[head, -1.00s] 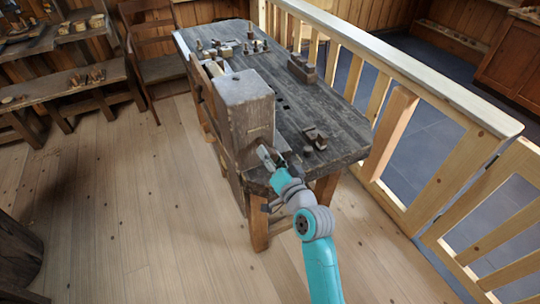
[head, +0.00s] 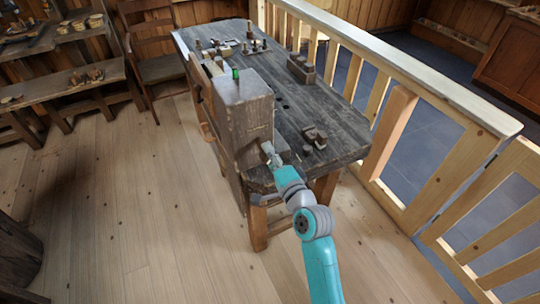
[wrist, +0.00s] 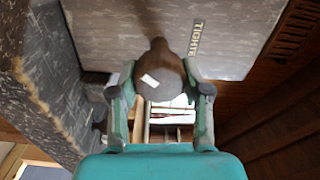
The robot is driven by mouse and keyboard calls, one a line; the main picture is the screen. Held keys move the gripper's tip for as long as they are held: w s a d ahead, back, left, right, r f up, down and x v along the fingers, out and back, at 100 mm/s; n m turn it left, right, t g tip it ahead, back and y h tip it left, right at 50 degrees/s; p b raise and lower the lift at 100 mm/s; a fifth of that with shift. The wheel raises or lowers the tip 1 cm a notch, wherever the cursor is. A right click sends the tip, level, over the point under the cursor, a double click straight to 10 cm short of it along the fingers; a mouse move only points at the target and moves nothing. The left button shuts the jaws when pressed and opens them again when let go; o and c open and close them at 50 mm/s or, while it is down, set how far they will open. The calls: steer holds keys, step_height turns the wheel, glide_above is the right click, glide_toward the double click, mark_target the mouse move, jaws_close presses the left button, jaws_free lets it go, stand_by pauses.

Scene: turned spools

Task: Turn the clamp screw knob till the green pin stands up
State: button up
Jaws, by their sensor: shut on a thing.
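The clamp screw knob (wrist: 160,72) is brown and rounded with a white mark on its face. In the wrist view it sits between the two fingers of my gripper (wrist: 160,92), which is shut on it. In the head view my gripper (head: 268,150) is at the near face of the wooden clamp block (head: 245,105), and the knob is hidden there. The green pin (head: 235,73) stands upright on top of the block. A label reading "TIGHTE", cut off, shows on the block's face (wrist: 115,45) beside the knob.
The block is on a dark workbench (head: 335,120) with several small wooden pieces. A wooden railing (head: 430,90) runs along the bench's right side. A chair (head: 152,70) and a low shelf bench (head: 60,85) stand at left. The floor in front is clear.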

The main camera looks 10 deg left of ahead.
steer(key=shift+d+f, duration=0.1)
steer(key=shift+f, duration=0.1)
stand_by(0.3)
steer(key=o, duration=1.2)
steer(key=shift+r, duration=0.15)
steer(key=shift+c, duration=0.2)
steer(key=v, duration=1.2)
